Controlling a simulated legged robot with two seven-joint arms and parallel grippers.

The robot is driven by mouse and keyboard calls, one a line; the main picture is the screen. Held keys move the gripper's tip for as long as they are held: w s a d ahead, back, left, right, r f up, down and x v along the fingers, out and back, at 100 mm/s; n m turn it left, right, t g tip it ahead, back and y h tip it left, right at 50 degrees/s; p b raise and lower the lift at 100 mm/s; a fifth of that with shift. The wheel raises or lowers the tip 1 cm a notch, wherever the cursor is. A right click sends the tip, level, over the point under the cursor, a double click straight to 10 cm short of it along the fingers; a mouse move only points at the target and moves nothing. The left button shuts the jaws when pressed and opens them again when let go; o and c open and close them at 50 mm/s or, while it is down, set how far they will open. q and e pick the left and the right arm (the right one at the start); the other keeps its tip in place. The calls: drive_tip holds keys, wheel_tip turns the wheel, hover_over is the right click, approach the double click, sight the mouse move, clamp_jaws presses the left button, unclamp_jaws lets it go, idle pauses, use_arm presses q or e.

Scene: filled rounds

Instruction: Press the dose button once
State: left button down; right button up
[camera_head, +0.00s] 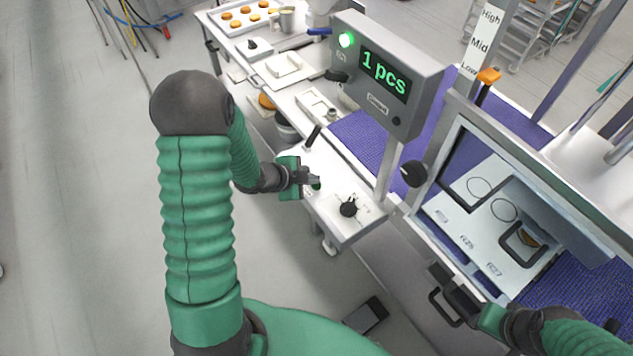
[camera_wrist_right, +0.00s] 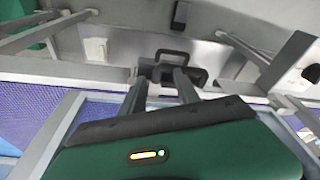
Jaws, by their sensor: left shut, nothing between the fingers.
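A green dose button (camera_head: 316,184) shows on the white control panel (camera_head: 326,208), partly hidden by my left gripper. My left gripper (camera_head: 312,180) is shut and empty, its tips at the button; I cannot tell whether they touch it. The grey display box (camera_head: 427,66) above reads "1 pcs" in green, with a lit green lamp (camera_head: 346,40). My right gripper (camera_head: 447,283) is at a black handle (camera_head: 436,307) at the lower right. In the right wrist view its fingers (camera_wrist_right: 161,82) are apart at the handle (camera_wrist_right: 172,56); whether they grip it is unclear.
A black knob (camera_head: 348,209) sits on the panel beside the button. A framed window (camera_head: 437,170) stands to the right over a blue belt (camera_head: 357,134). A tray of round buns (camera_head: 232,28) lies at the back left.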

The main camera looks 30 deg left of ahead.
sight(313, 186)
use_arm(q)
drive_tip(key=shift+d+r+p, duration=0.1)
drive_tip(key=shift+r+p, duration=0.75)
drive_tip(key=shift+r, duration=0.1)
wheel_tip(313, 186, up, 5)
drive_tip(key=p, duration=0.5)
idle(0.3)
